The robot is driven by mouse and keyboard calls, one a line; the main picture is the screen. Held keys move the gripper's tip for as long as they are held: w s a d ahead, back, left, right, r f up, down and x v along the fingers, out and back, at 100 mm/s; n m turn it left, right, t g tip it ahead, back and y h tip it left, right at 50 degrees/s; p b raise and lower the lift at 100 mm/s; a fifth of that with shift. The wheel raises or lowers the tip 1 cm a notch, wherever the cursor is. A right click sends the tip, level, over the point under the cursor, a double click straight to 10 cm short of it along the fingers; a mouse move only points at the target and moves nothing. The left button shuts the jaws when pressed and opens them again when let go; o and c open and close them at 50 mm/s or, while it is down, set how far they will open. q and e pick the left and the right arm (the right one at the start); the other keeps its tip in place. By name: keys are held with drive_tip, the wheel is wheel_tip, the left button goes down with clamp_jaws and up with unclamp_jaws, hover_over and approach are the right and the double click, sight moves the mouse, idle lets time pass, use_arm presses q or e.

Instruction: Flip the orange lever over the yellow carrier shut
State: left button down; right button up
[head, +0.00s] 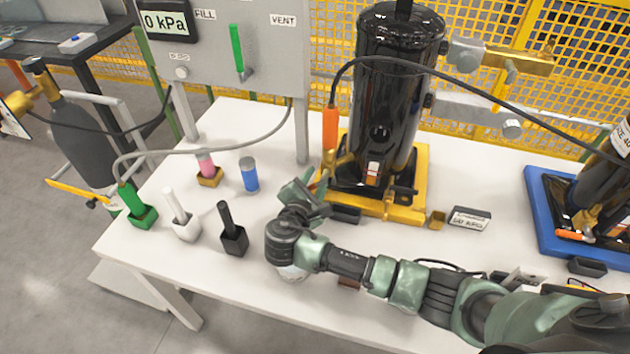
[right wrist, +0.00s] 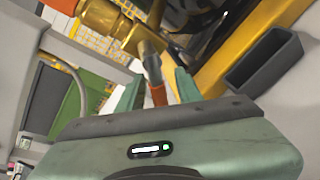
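The yellow carrier (head: 412,195) holds a tall black compressor tank (head: 390,90) on the white table. A brass valve (head: 341,160) sits at its front left corner and shows large in the right wrist view (right wrist: 118,25). The orange lever (right wrist: 158,94) runs from this valve, its shaft greyish above the orange end. My right gripper (head: 308,190) is beside the carrier's front left corner. Its fingers are apart, and the lever lies between them in the right wrist view (right wrist: 155,90); I cannot tell whether either touches it. My left gripper is not in view.
An orange hose fitting (head: 330,128) stands above the valve. A dark open box (right wrist: 265,60) is beside the carrier. Green (head: 140,213), white (head: 183,222) and black (head: 232,232) holders stand at left. A blue carrier (head: 545,205) is at right.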

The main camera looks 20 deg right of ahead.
clamp_jaws()
idle(1.4)
